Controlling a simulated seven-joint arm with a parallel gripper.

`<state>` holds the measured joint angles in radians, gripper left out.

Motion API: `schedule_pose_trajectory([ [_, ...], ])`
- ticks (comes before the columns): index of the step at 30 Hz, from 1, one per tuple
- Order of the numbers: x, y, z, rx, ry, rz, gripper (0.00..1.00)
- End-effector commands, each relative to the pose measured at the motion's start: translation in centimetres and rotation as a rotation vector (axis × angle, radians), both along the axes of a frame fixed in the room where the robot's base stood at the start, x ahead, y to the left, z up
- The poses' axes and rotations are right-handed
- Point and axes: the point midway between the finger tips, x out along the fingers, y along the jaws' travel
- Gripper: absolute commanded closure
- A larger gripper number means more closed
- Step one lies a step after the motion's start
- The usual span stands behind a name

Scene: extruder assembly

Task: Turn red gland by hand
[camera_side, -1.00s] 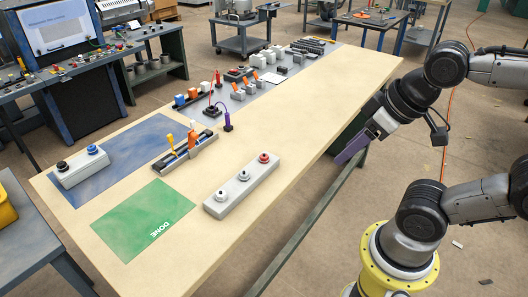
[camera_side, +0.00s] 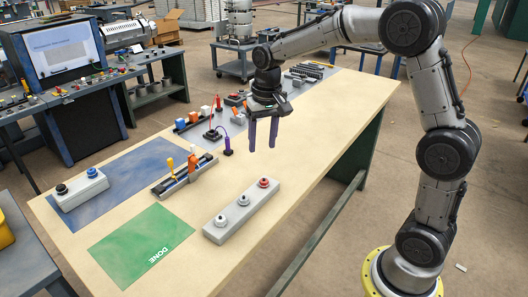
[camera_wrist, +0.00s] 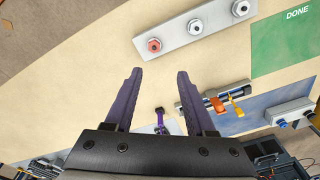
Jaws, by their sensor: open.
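The red gland (camera_side: 263,183) sits at the far right end of a light grey block (camera_side: 232,220) on the wooden table. In the wrist view the red gland (camera_wrist: 154,45) is at the left end of the block, beyond my fingertips. Two pale grey glands (camera_side: 243,200) (camera_side: 220,220) stand on the same block. My gripper (camera_side: 262,150) hangs above the table, behind the block, with its two purple fingers pointing down. The fingers are apart with nothing between them; in the wrist view my gripper (camera_wrist: 158,75) is also open and empty, apart from the red gland.
A purple part with a cable (camera_side: 228,150) stands left of my gripper. A rail with orange and yellow levers (camera_side: 184,175) lies further left. A green DONE mat (camera_side: 140,245) and a blue mat (camera_side: 125,165) cover the near left. Bare tabletop lies right of the block.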

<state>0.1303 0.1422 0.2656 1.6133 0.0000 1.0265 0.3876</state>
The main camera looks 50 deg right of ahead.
Motion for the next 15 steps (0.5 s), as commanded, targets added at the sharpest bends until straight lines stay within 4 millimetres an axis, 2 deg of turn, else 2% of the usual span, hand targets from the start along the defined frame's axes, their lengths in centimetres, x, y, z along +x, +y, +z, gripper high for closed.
schedule_pose_trajectory([
  [1,0.4,-0.4,-1.5,0.004,0.032,-0.007,0.45],
  [4,0.5,-0.8,-3.5,0.01,0.074,-0.015,0.45],
  [15,0.3,-1.1,-6.2,0.014,0.097,-0.022,0.45],
])
